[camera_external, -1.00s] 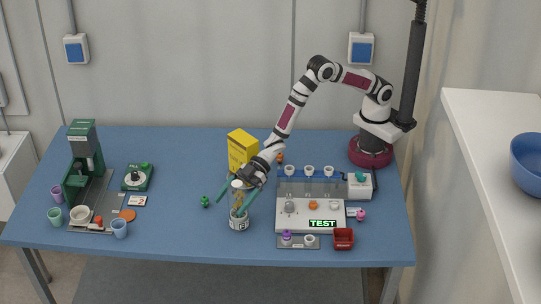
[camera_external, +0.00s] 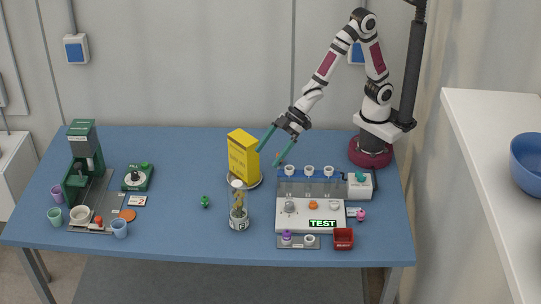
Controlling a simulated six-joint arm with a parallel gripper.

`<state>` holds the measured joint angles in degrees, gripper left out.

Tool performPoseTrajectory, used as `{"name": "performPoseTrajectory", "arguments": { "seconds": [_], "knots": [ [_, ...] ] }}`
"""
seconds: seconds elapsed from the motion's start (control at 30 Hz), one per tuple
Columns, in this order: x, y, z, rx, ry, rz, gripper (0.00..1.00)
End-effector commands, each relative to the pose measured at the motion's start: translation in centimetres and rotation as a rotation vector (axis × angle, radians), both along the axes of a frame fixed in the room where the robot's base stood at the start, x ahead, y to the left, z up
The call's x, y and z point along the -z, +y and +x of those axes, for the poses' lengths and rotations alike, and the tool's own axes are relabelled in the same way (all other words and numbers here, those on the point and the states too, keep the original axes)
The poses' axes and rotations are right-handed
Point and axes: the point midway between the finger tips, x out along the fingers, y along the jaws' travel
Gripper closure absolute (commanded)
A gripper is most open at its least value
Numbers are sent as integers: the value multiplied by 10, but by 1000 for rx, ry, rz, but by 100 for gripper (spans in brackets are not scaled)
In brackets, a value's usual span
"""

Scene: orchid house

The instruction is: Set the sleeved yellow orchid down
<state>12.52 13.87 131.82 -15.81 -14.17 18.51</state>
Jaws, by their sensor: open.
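The sleeved yellow orchid (camera_external: 239,205) stands upright on the blue table, left of the grey tray. It has a white top, a yellowish middle and a pale pot-like base with a dark mark. My gripper (camera_external: 270,157) is open and empty, up and to the right of the orchid and clear of it. Its two green fingers point down and left, beside the right side of a yellow box (camera_external: 242,158). I cannot tell whether a finger touches the box.
A round plate (camera_external: 257,184) shows by the box's foot. The grey tray (camera_external: 283,222) with small parts and a TEST display lies right of the orchid. A small green item (camera_external: 205,201) is left of it. A green machine (camera_external: 83,160) stands far left. The front middle table is bare.

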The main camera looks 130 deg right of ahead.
Motion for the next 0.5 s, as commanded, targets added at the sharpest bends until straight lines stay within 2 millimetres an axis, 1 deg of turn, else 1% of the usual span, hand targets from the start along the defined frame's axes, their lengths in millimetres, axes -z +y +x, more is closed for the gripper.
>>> {"name": "performPoseTrajectory", "arguments": {
  "seconds": [0.03, 0.07, 0.1, 0.13, 0.17, 0.2, 0.3, 0.33, 0.4, 0.5],
  "knots": [
    [-14, 8, -35, 64, 96, 22, 0],
    [-18, 14, -63, 107, 177, 46, 0],
    [-22, 25, -101, 156, 280, 84, 0],
    [-24, 34, -130, 187, 356, 117, 0],
    [-27, 45, -158, 212, 428, 152, 0],
    [-30, 59, -193, 237, 517, 199, 0],
    [-38, 91, -262, 270, 690, 303, 0],
    [-39, 98, -276, 274, 727, 326, 0],
    [-43, 110, -298, 278, 787, 364, 0],
    [-45, 116, -310, 282, 822, 386, 0]
  ]
}}
